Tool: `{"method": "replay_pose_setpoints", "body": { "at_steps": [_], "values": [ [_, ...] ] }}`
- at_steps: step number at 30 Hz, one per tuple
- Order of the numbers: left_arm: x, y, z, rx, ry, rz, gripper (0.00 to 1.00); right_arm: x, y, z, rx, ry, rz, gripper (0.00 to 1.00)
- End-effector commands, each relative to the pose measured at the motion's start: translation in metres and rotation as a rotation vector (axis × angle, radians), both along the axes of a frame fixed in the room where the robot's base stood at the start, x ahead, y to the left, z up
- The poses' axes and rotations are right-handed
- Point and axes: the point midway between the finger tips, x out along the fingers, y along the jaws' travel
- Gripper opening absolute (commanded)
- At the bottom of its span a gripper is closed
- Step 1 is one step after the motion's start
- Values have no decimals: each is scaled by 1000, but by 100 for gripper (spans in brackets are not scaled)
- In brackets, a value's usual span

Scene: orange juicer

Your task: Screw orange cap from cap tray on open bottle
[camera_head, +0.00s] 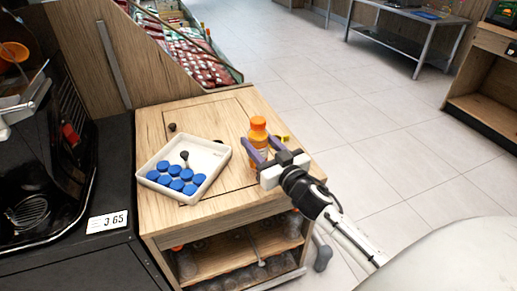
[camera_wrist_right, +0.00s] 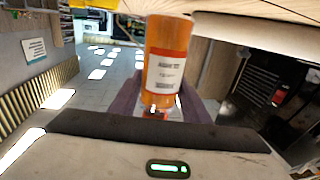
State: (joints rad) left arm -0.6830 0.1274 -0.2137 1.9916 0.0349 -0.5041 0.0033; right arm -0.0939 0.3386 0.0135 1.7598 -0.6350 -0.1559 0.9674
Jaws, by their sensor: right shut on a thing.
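An orange bottle with a pale label (camera_head: 259,142) stands or is held at the right side of the wooden cart top, with an orange cap-like top (camera_head: 258,123). My right gripper (camera_head: 257,155) is shut on the bottle, its purple fingers on either side of the body. In the right wrist view the orange bottle (camera_wrist_right: 168,38) with its white label shows between the fingers (camera_wrist_right: 155,100). The white cap tray (camera_head: 214,152) lies left of the bottle and holds several blue caps (camera_head: 178,178). I see no orange cap in the tray. My left gripper is out of view.
A small dark knob (camera_head: 184,155) shows at the tray and another dark piece (camera_head: 172,127) behind it. A yellow object (camera_head: 283,138) is right of the bottle. A black juicer machine (camera_head: 40,190) stands left. The cart's shelf below holds bottles.

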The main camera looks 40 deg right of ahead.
Motion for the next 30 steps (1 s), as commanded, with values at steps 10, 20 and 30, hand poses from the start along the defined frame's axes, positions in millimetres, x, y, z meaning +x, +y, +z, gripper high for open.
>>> {"method": "replay_pose_setpoints", "body": {
  "at_steps": [10, 20, 30],
  "values": [
    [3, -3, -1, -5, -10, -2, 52, 0, 0, -18, 1, -3, 1, 0],
    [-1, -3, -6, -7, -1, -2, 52, 0, 0, -23, 2, 0, 0, 61],
    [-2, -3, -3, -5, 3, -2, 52, -1, 0, -18, 0, 1, 0, 61]
  ]
}}
